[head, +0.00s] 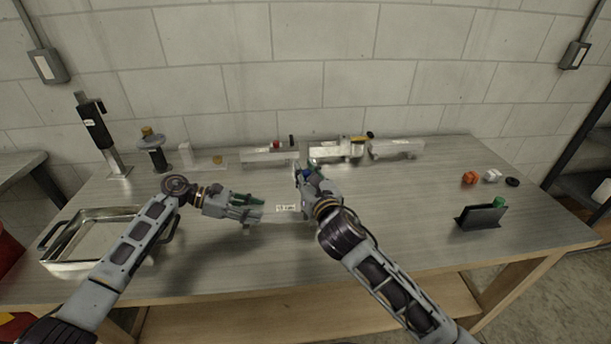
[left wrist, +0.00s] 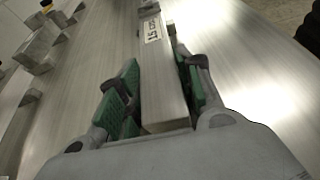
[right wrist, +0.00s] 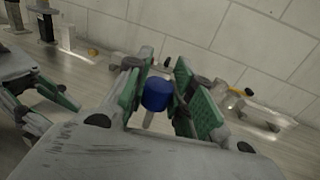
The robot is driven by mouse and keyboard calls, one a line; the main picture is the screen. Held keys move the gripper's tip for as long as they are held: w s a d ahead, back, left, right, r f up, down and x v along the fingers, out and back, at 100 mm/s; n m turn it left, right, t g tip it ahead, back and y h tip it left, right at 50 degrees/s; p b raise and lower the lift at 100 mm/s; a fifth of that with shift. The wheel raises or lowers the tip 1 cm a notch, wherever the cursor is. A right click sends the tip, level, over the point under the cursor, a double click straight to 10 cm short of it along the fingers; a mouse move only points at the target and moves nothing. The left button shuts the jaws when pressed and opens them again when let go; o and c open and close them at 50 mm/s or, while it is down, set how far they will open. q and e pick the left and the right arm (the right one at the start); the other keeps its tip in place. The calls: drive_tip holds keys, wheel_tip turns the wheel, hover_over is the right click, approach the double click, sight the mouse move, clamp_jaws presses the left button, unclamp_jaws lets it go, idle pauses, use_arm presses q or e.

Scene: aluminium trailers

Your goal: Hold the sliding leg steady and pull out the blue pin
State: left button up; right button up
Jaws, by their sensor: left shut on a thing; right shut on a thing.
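The sliding leg (head: 287,209) is a pale metal bar with a white label, lying across the middle of the bench. My left gripper (head: 248,208) is shut on its left end. In the left wrist view the leg (left wrist: 163,92) runs between the green finger pads. My right gripper (head: 306,180) is at the leg's right end, shut on the blue pin. In the right wrist view the pin's blue head (right wrist: 157,93) sits between the green pads, with a pale shaft below. The shaft's lower end is hidden, so I cannot tell whether it is in the leg.
A metal tray (head: 88,262) stands at the left. Aluminium parts (head: 340,151) line the back, with a black-handled jack (head: 97,125) at back left. A small dark stand (head: 481,217) and an orange piece (head: 470,178) are at the right. The front right bench is clear.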

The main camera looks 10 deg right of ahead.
sight(306, 172)
idle(0.3)
use_arm(q)
drive_tip(key=o, duration=1.2)
drive_tip(key=shift+o, duration=0.2)
drive_tip(key=v, duration=1.2)
drive_tip(key=shift+s, duration=0.1)
use_arm(e)
drive_tip(key=shift+r, duration=0.15)
use_arm(q)
wheel_tip(306, 172, up, 9)
drive_tip(key=p, duration=0.9)
use_arm(e)
wheel_tip(306, 172, up, 9)
drive_tip(key=shift+f, duration=0.1)
use_arm(q)
drive_tip(key=shift+r+p, duration=0.5)
drive_tip(key=shift+p, duration=0.05)
use_arm(e)
drive_tip(key=shift+r, duration=0.55)
